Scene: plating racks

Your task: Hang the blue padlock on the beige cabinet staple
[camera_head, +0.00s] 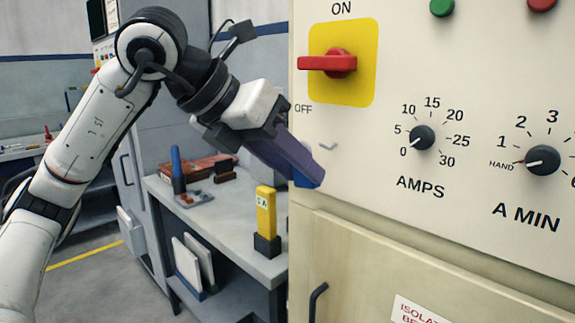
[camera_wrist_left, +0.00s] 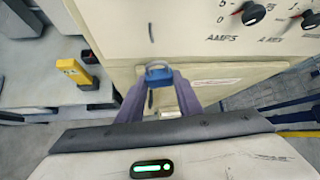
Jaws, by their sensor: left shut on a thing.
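The blue padlock (camera_head: 309,179) is at the tips of my left gripper (camera_head: 300,168), close to the front of the beige cabinet (camera_head: 352,185). In the left wrist view the padlock (camera_wrist_left: 158,76) sits between the two purple-grey fingers, and its pale shackle arcs over the top. The left gripper is shut on it. A small metal staple (camera_head: 328,146) sticks out of the cabinet, above and right of the padlock in the head view. In the left wrist view the staple (camera_wrist_left: 151,33) is a thin dark mark beyond the padlock. They look apart. My right gripper is out of view.
A red switch handle (camera_head: 328,62) on a yellow plate sticks out above the staple. Two dials, AMPS (camera_head: 421,138) and A MIN (camera_head: 543,160), are to the right. A grey bench (camera_head: 225,225) with a yellow tool (camera_head: 266,213) stands left of the cabinet.

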